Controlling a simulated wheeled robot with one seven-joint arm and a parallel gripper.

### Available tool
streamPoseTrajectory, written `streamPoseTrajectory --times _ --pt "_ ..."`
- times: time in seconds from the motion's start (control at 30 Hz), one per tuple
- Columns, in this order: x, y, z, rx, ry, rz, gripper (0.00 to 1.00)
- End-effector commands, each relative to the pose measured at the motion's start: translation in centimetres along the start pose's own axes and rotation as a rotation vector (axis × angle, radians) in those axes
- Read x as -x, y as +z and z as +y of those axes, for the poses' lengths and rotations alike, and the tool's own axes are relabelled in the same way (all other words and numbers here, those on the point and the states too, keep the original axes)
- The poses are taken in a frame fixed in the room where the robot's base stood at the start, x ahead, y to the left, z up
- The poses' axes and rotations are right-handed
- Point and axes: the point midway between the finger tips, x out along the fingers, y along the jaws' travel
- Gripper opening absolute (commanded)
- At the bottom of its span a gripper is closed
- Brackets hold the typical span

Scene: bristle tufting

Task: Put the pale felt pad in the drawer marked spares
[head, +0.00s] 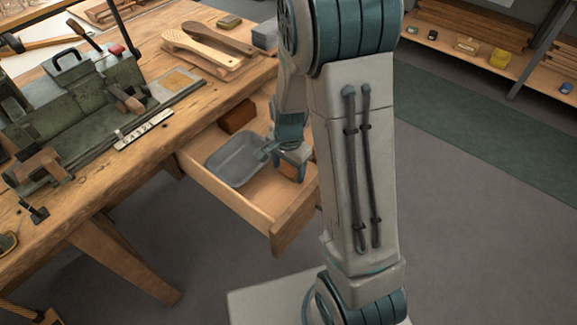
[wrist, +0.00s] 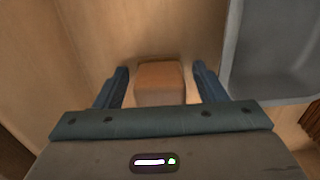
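My gripper (head: 284,160) is low inside an open wooden drawer (head: 222,186) under the bench. In the wrist view my gripper (wrist: 161,86) has its two blue fingers apart, on either side of a tan-brown block (wrist: 160,78). Narrow gaps show between the fingers and the block. I cannot tell whether this block is the felt pad. No thing I can surely call the pale felt pad shows. No spares marking on the drawer is readable.
A grey tray (head: 236,163) sits in the drawer beside my gripper; it also shows in the wrist view (wrist: 236,75). A reddish-brown block (head: 237,116) lies at the drawer's back. A green machine (head: 85,105) and wooden brush blanks (head: 205,48) are on the bench.

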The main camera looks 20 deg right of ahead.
Motion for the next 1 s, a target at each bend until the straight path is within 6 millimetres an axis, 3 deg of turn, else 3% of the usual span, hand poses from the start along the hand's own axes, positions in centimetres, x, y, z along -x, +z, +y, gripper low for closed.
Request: streamPoseTrajectory --times 0.27,0.7,1.0 --pt "0.8 0.0 -0.1 0.0 -0.002 0.001 0.65" --pt "9.7 0.0 -0.1 0.0 -0.004 0.002 0.65" --pt "12.7 0.1 0.3 0.02 -0.006 0.001 0.65"
